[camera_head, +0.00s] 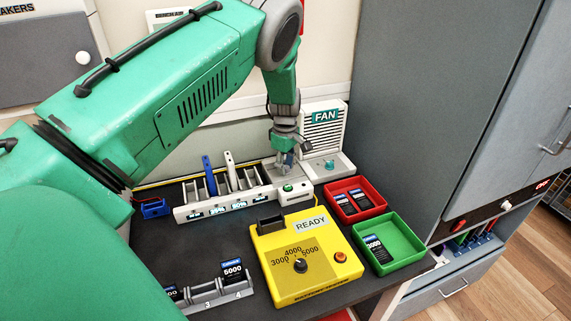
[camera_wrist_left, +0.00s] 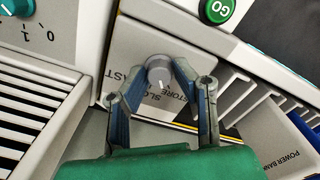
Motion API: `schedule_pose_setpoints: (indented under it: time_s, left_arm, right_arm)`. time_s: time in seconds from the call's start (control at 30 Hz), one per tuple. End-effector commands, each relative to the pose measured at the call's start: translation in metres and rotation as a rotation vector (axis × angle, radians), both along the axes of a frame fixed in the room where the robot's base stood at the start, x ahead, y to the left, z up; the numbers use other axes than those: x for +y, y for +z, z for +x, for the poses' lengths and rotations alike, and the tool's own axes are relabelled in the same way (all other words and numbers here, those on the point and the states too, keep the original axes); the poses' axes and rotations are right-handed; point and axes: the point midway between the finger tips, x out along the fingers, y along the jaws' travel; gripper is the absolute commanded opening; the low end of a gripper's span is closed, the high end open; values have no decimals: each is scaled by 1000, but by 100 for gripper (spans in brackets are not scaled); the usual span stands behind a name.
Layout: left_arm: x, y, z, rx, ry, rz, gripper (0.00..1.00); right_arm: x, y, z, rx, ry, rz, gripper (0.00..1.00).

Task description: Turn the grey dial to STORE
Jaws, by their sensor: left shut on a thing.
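The grey dial (camera_wrist_left: 158,72) sits on a light panel in the left wrist view, with FAST, SLOW and STORE printed around its lower side. Its pale pointer mark faces down and slightly right in that picture, towards the space between SLOW and STORE. My left gripper (camera_wrist_left: 160,80) is shut on the dial, one finger at each side. In the head view my left gripper (camera_head: 286,160) is down at the charger rack (camera_head: 228,206), behind the green GO button (camera_head: 288,188), and the dial is hidden there. My right gripper is not in view.
The FAN unit (camera_head: 325,135) with a teal knob (camera_head: 329,164) stands just right of the gripper. A red tray (camera_head: 373,211), a green tray (camera_head: 411,262) and a yellow tester (camera_head: 277,285) are nearer.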

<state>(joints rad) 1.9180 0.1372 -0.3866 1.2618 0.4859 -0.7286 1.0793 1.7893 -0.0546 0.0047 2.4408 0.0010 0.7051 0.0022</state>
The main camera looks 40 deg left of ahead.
Motion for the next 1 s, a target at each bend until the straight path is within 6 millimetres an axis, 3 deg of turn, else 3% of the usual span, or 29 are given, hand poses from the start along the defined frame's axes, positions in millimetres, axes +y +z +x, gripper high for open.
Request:
schedule_pose_setpoints:
  time_s: [0.3,0.9,0.93,0.97,1.0]
  left_arm:
    - [-5,-6,-4,12,142,-8,0]
    - [-5,-7,-3,12,177,-9,0]
    - [-5,-7,-3,12,177,-9,31]
    - [-5,-7,-3,11,177,-9,42]
    - [-5,-6,-3,10,177,-8,45]
  right_arm:
    - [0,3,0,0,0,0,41]
    - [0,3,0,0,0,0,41]
    - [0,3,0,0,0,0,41]
    - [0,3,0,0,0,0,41]
    - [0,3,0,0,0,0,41]
